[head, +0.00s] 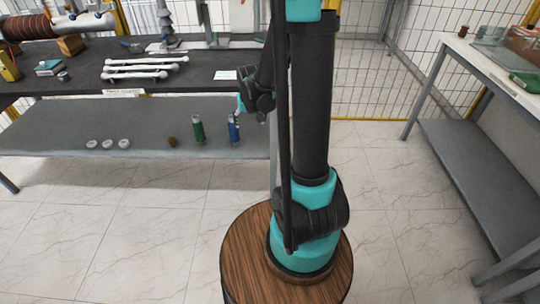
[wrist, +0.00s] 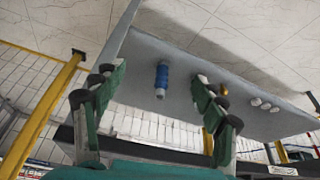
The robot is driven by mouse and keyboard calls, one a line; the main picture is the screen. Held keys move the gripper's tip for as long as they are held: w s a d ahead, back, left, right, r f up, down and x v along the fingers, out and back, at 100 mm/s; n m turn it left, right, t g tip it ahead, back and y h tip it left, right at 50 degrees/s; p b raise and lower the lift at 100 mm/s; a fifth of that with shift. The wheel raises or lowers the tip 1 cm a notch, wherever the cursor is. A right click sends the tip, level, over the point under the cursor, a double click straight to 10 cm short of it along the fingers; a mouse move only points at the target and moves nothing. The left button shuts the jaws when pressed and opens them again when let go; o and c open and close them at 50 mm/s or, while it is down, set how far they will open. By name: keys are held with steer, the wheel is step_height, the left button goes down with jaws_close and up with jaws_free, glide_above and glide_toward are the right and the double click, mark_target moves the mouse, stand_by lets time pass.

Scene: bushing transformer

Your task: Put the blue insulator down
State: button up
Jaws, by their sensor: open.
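The blue insulator (head: 233,130) stands upright on the grey lower shelf (head: 70,140), near the shelf's right end. In the wrist view the blue insulator (wrist: 161,80) shows between my two spread fingers, with clear gaps on both sides. My gripper (wrist: 156,86) is open and empty, and the insulator looks to be beyond the fingertips. In the head view my gripper is partly hidden by my arm, just above the insulator.
A green insulator (head: 198,130) stands left of the blue one, with a small brown piece (head: 171,141) beyond it. Several white discs (head: 108,144) lie farther left. The dark upper tabletop (head: 190,72) overhangs the shelf. A side table (head: 470,70) stands at right.

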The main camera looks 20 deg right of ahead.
steer(key=s+d+r, duration=0.1)
steer(key=s, duration=2)
steer(key=shift+s+d+r+n, duration=0.15)
steer(key=shift+d+r+n, duration=0.1)
steer(key=shift+n, duration=0.15)
